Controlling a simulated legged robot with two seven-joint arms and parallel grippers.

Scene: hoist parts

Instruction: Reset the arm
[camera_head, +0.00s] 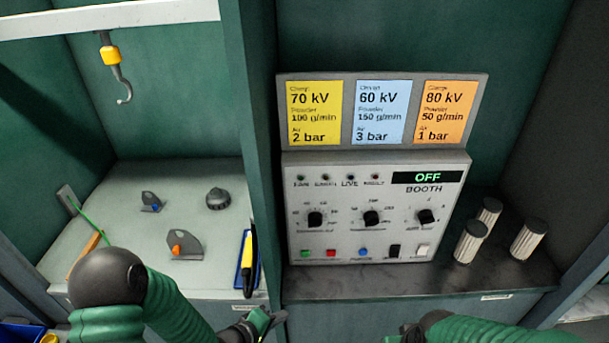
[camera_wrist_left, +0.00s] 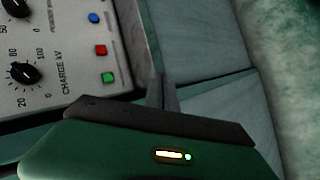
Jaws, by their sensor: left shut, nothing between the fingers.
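My left arm comes in from the lower left of the head view. Its gripper (camera_head: 262,318) is low in front of the cabinet's front edge, below the control panel (camera_head: 375,205), and is shut and empty. In the left wrist view the dark fingers (camera_wrist_left: 162,92) are together, with the panel's knobs and coloured buttons at the upper left. My right arm shows only in part at the bottom edge of the head view; its gripper cannot be made out.
A hook (camera_head: 122,88) hangs over the left worktop (camera_head: 140,185), which bears small grey parts (camera_head: 185,243). A yellow and black tool (camera_head: 248,265) lies in a blue holder. Several pale cylinders (camera_head: 470,242) stand right of the panel. A card board (camera_head: 382,110) stands above it.

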